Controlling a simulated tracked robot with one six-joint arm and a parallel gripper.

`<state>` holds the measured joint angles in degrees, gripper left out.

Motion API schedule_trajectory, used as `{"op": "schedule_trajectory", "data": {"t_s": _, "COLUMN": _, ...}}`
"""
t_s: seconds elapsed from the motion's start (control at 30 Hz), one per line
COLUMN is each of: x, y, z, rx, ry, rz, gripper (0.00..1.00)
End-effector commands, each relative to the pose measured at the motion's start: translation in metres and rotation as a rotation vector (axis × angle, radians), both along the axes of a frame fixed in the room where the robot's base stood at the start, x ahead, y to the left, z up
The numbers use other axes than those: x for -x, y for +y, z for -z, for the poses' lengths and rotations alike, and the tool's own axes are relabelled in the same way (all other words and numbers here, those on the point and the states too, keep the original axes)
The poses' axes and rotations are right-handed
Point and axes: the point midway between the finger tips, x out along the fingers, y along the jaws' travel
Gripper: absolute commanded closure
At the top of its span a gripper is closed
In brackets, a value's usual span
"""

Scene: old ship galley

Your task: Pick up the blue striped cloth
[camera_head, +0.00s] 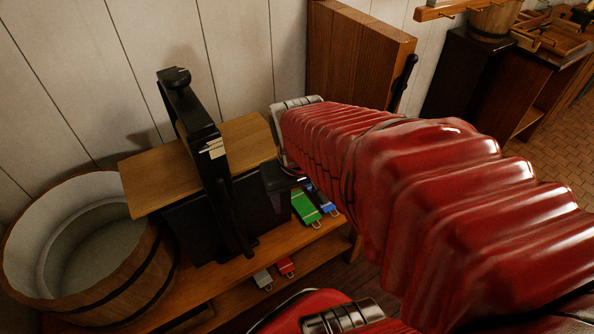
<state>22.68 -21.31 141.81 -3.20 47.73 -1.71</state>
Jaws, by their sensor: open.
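A small blue item (321,198) lies flat on the wooden bench, just right of a green one and partly behind the red sleeve of my arm. It has a pale tab at its near end. It is too small to tell whether it is cloth or striped. No other blue piece shows. My arm crosses from the lower right to the middle, ending in a grey collar above and left of the blue item.
A green item (306,206) lies against the blue one; red (285,267) and grey (262,279) ones lie lower. A tall black device (205,140) with a wooden board (150,182) stands left, beside a wooden tub (120,295). A wooden panel (350,60) stands behind.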

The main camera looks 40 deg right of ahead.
Motion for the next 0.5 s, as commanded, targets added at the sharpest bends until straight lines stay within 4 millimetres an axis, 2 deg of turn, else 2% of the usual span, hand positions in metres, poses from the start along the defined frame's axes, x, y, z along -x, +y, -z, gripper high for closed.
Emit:
{"op": "schedule_trajectory", "data": {"t_s": 0.1, "x": 0.004, "y": -0.028, "z": 0.023, "rx": 0.000, "ry": 0.052, "rz": 0.055, "gripper": 0.39}}
{"op": "schedule_trajectory", "data": {"t_s": 0.5, "x": 0.028, "y": -0.115, "z": 0.100, "rx": 0.013, "ry": 0.162, "rz": 0.168, "gripper": 0.39}}
